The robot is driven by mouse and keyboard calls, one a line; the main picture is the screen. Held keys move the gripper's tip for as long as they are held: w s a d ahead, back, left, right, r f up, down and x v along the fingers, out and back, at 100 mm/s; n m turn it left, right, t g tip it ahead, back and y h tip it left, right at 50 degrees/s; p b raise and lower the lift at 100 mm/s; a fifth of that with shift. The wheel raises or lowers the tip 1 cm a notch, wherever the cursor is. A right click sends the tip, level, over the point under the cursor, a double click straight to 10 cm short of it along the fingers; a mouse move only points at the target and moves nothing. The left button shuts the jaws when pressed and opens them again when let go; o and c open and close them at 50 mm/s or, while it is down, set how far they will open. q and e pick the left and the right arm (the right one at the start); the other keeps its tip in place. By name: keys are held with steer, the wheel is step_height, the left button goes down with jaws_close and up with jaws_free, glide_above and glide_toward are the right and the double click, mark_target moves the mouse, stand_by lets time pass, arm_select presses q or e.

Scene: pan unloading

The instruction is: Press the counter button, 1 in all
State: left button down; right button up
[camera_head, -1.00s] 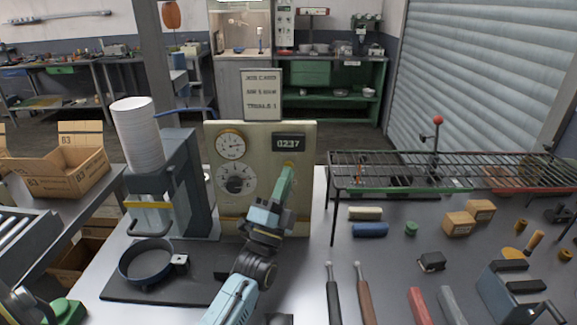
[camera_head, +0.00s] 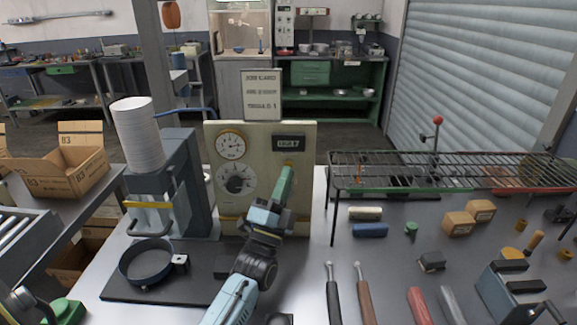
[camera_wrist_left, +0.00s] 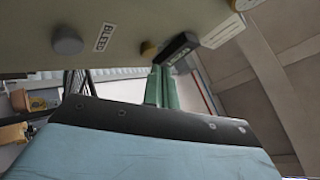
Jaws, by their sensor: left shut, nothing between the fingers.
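The cream panel (camera_head: 265,131) stands upright on the bench and carries a dark counter display (camera_head: 289,143), whose digits are blurred. A small yellowish knob-like part (camera_head: 289,162) shows just below the display, partly behind my fingertips. My left gripper (camera_head: 287,178) is shut and empty, its green fingers pointing up in front of the panel below the display. My right gripper is not in view.
The panel also has a gauge (camera_head: 231,145) and a dial (camera_head: 236,178). To its left is a press-like machine (camera_head: 184,180) with a blue round pan (camera_head: 147,262) in front. To the right stands a wire rack (camera_head: 450,168) above scattered tools and blocks.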

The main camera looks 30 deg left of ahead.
arm_select(q)
steer(key=shift+w+a, duration=0.1)
steer(key=shift+w, duration=0.05)
steer(key=shift+w+a, duration=0.15)
steer(key=shift+w, duration=0.05)
steer(key=shift+w+a+b, duration=0.25)
steer(key=shift+w+b, duration=0.05)
steer(key=shift+w, duration=0.1)
stand_by(0.7)
stand_by(0.4)
steer(key=shift+s+d+p, duration=0.45)
steer(key=shift+s+d, duration=0.05)
steer(key=shift+s, duration=0.25)
steer(key=s+d, duration=0.1)
steer(key=s+p, duration=0.1)
steer(key=s, duration=0.1)
steer(key=s+d+p, duration=0.1)
steer(key=shift+s+d, duration=0.15)
steer(key=shift+d, duration=0.15)
